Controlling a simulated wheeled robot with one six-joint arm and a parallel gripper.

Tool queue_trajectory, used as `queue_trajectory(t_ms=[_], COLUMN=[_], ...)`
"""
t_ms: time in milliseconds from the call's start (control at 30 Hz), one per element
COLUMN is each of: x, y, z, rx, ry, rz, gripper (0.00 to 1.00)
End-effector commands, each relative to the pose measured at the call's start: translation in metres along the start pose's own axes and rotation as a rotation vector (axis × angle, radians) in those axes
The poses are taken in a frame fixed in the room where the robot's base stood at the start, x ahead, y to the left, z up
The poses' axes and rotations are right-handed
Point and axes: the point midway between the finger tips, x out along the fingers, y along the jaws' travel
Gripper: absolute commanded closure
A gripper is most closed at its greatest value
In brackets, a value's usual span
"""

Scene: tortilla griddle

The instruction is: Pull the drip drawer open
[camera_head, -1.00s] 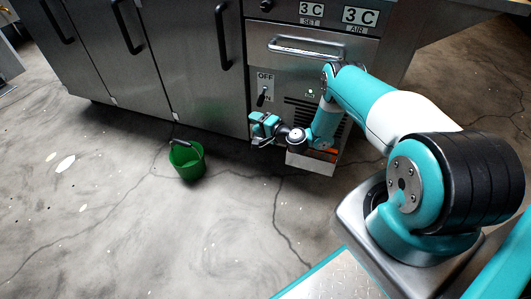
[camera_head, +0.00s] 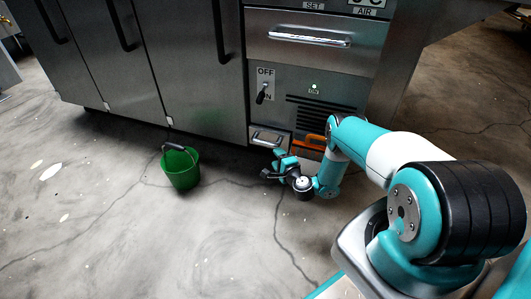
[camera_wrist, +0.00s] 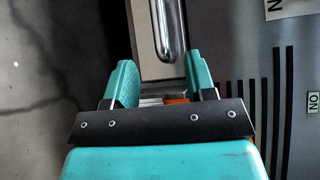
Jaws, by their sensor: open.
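The drip drawer (camera_head: 266,138) is a small metal-fronted drawer with a bar handle, low on the griddle unit under the OFF/ON switch. It looks flush with the front around it. In the wrist view its bar handle (camera_wrist: 166,30) runs down from the top edge. My gripper (camera_head: 270,167) is open and empty, in front of and below the drawer. In the wrist view the fingers of my gripper (camera_wrist: 158,60) stand apart, with the handle's near end between and just beyond them. I see no contact; the exact gap is hard to tell.
An orange object (camera_head: 314,141) sits right of the drawer, close to my wrist. A green bucket (camera_head: 181,169) stands on the floor to the left. A larger drawer with a long handle (camera_head: 310,37) is above. The floor between bucket and gripper is clear.

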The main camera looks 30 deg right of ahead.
Motion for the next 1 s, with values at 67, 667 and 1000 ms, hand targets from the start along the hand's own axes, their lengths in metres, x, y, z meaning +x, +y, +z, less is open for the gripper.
queue_trajectory(t_ms=[67, 667, 1000], x=[0.004, 0.025, 0.056], y=[0.010, 0.009, 0.002], z=[-0.003, -0.002, 0.000], rx=[0.003, 0.002, -0.002], ry=[0.002, 0.001, 0.000], rz=[0.002, 0.003, -0.002], gripper=[0.49, 0.49, 0.49])
